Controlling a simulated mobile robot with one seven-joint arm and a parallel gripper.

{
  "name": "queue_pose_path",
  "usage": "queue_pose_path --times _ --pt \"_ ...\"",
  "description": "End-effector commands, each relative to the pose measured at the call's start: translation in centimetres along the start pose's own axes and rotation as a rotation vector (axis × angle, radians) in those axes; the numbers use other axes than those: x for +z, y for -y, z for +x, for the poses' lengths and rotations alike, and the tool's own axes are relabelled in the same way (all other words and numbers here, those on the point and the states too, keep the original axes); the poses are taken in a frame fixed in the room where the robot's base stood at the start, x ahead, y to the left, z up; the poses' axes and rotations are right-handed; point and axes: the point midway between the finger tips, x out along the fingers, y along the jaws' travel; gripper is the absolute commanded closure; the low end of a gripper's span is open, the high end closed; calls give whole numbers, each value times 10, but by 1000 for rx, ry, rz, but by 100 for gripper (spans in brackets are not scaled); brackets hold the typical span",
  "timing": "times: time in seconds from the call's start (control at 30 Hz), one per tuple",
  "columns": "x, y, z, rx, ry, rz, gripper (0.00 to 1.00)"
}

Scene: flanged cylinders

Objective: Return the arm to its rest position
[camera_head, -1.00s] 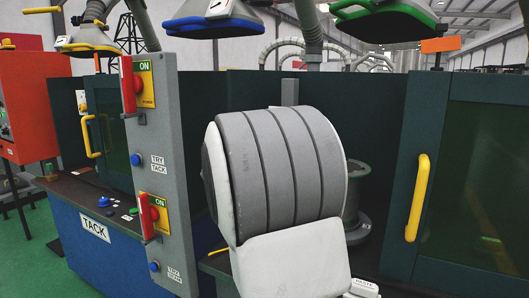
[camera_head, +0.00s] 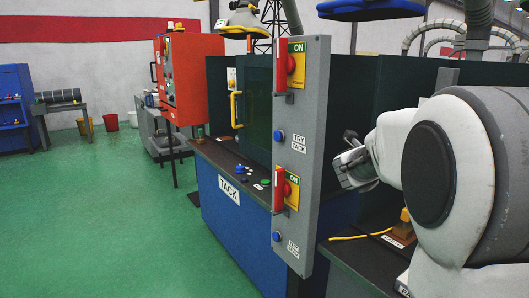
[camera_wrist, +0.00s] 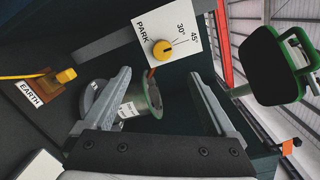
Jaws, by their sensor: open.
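My gripper (camera_head: 350,165) shows in the head view at the end of my white and grey arm, above the dark bench right of the grey switch post. It also shows in the wrist view (camera_wrist: 160,73), where its two grey fingers stand wide apart. A flanged cylinder (camera_wrist: 154,101) with a green rim and a white label shows beyond and between the fingers in the wrist view. Nothing is clamped. In the head view my arm covers the place behind it, and I cannot see this cylinder there.
A grey post (camera_head: 302,150) with ON switches stands close left of my gripper. A yellow-topped EARTH block (camera_head: 404,230) with a yellow cable lies on the bench; a PARK dial panel (camera_wrist: 167,40) is near the fingers. Green floor (camera_head: 110,220) is open at left.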

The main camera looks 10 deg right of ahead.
Motion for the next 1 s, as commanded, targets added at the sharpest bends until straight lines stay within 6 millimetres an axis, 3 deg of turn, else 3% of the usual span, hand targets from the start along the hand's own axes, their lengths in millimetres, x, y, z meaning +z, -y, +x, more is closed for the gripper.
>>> queue_pose_path --times 0.17,0.3,0.47,0.57,0.7,0.83,1.0 --pt "40 -4 -40 136 252 -205 9" --pt "65 -17 -100 240 528 -471 9" --pt "66 -38 -179 311 835 -811 9" --pt "49 -53 -230 335 1018 -1041 9" --pt "4 -73 -292 351 1250 -1380 9" --pt "-54 -88 -336 363 1429 -1696 9" --pt "-138 -97 -371 396 1602 -2082 9"
